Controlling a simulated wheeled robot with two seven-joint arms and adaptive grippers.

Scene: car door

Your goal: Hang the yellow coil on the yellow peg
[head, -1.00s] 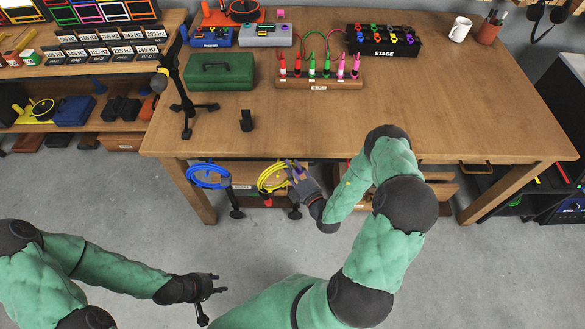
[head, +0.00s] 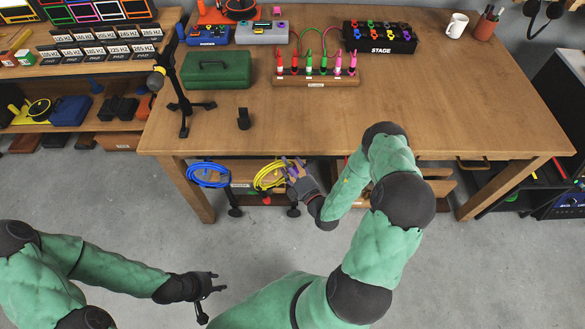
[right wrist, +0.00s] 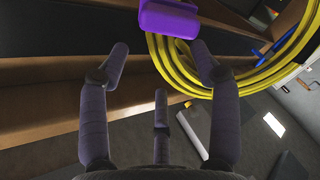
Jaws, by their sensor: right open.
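The yellow coil (head: 268,176) hangs in loops under the front edge of the workbench, right of a blue coil. My right gripper (head: 291,168) is just right of the yellow coil. In the right wrist view my right gripper (right wrist: 160,72) has its fingers spread, with nothing between them. There the yellow coil (right wrist: 180,65) runs beyond the fingertips, close to the right finger; I cannot tell whether they touch. A purple block (right wrist: 168,20) covers part of the coil. No yellow peg can be made out. My left gripper (head: 211,292) is open and empty above the floor.
The blue coil (head: 207,175) hangs at the left under the workbench (head: 440,110). A wooden shelf edge (right wrist: 60,125) lies close to the right fingers. A green case (head: 217,70) and a black stand (head: 185,105) are on the bench.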

